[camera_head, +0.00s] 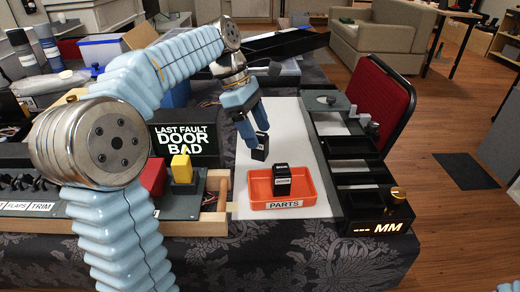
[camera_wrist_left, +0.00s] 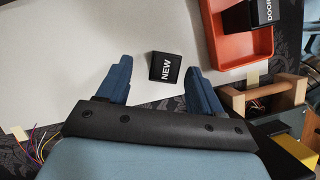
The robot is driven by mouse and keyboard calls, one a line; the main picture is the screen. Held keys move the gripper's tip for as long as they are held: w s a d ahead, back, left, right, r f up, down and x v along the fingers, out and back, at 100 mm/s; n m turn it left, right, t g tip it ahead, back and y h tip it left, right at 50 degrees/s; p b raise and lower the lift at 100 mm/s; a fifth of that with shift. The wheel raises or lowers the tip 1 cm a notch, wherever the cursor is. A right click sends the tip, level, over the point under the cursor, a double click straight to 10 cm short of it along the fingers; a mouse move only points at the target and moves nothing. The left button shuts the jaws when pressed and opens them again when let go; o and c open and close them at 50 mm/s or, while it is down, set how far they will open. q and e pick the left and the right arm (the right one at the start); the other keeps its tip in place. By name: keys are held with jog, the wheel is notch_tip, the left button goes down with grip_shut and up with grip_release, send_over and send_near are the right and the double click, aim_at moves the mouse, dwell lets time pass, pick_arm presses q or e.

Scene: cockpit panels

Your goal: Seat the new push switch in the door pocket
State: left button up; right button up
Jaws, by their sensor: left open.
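The new push switch (camera_wrist_left: 166,67) is a small black block marked NEW. In the head view the switch (camera_head: 259,150) is at the tips of my left gripper (camera_head: 252,132), over the pale mat. My left gripper is open, and in the wrist view the switch shows between its fingertips with gaps on both sides. Another black block (camera_head: 282,182) stands in the orange PARTS tray (camera_head: 312,188); in the wrist view its face (camera_wrist_left: 264,12) reads DOOR. I cannot make out the door pocket for certain. My right gripper is not in view.
A wooden frame with wires (camera_head: 217,188) is left of the tray. Beside it are a yellow block (camera_head: 181,168), a red block (camera_head: 153,177) and a screen (camera_head: 186,139) reading LAST FAULT DOOR BAD. Dark trays (camera_head: 362,174) line the right. The pale mat (camera_head: 286,125) is mostly clear.

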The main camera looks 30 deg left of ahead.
pick_arm(q)
jog(key=x, duration=0.4)
jog(key=shift+s+a+f+b, duration=0.1)
jog(key=shift+s+b, duration=0.2)
jog(key=c, duration=1.1)
jog(key=shift+c, duration=0.2)
